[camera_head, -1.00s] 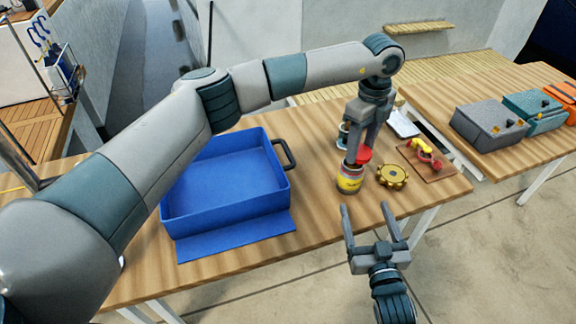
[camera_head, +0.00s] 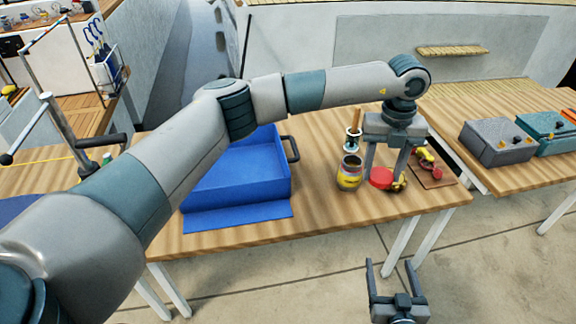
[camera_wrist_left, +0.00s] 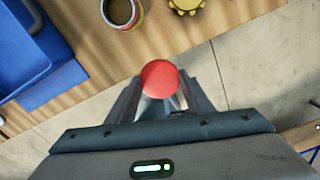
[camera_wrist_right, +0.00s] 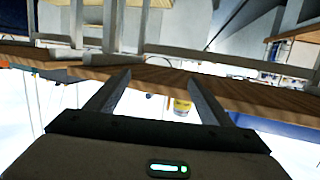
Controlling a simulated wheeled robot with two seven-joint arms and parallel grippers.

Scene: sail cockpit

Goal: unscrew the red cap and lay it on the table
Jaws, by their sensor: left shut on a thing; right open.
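The red cap (camera_head: 381,178) is between the fingers of my left gripper (camera_head: 383,176), which is shut on it. The cap is off the jar and to its right in the head view. In the left wrist view the cap (camera_wrist_left: 160,79) sits at the fingertips, with floor and the table edge behind it. The yellow-labelled jar (camera_head: 349,173) stands upright and open on the table (camera_head: 320,212); its open mouth shows in the left wrist view (camera_wrist_left: 121,11). My right gripper (camera_head: 391,264) is open and empty, in front of the table and below its top.
A blue open box (camera_head: 240,185) stands left of the jar. A brass gear (camera_wrist_left: 186,4) lies right of the jar, partly hidden by my left gripper in the head view. Behind is a board with red and yellow parts (camera_head: 432,172). The front table strip is clear.

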